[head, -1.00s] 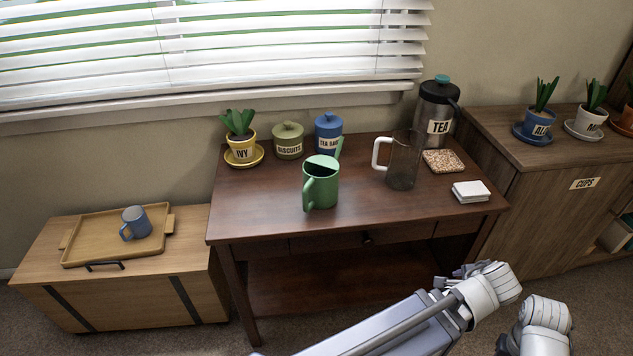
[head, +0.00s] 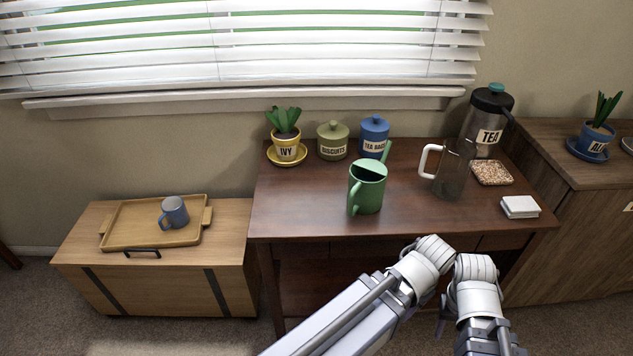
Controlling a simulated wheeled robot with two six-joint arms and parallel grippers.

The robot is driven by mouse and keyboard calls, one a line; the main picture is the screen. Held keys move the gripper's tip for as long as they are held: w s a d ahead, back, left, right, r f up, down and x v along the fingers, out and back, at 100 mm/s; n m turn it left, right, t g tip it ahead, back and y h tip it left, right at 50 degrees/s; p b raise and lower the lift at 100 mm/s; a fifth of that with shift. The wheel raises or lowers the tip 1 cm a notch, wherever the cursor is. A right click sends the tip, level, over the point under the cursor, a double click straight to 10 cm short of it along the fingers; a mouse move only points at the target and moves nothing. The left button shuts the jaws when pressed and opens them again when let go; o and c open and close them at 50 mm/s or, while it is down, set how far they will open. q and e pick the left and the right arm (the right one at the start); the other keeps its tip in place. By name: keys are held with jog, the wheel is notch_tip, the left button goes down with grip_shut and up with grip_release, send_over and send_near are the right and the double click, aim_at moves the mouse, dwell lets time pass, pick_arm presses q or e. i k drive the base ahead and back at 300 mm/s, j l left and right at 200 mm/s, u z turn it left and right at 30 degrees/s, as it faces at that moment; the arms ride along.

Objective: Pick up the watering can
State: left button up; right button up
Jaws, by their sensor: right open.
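The green watering can (head: 368,190) stands upright on the dark wooden desk (head: 300,218), near its middle. Its handle is on the near left side and its thin spout rises at the back right. My right gripper (head: 487,335) is low in the picture, in front of the desk and well apart from the can. It is open, with nothing seen in it. My left arm comes in from the bottom left and ends in front of the desk. Its gripper's fingers cannot be made out, and it is apart from the can.
A glass jug (head: 455,170) stands right of the can. Behind it are the ivy pot (head: 287,148), biscuits jar (head: 333,140) and tea bags jar (head: 374,136). A tea dispenser (head: 487,120), cork coaster (head: 492,172) and white stack (head: 520,207) stand right. The desk's left front is clear.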

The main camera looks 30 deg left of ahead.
aim_at(367, 177)
jog(key=j+u, duration=0.15)
jog(key=u, duration=0.15)
jog(key=j+u, duration=0.1)
jog(key=u, duration=0.2)
jog(key=k+l+u, duration=0.1)
jog(key=u, duration=0.15)
jog(key=l, duration=0.1)
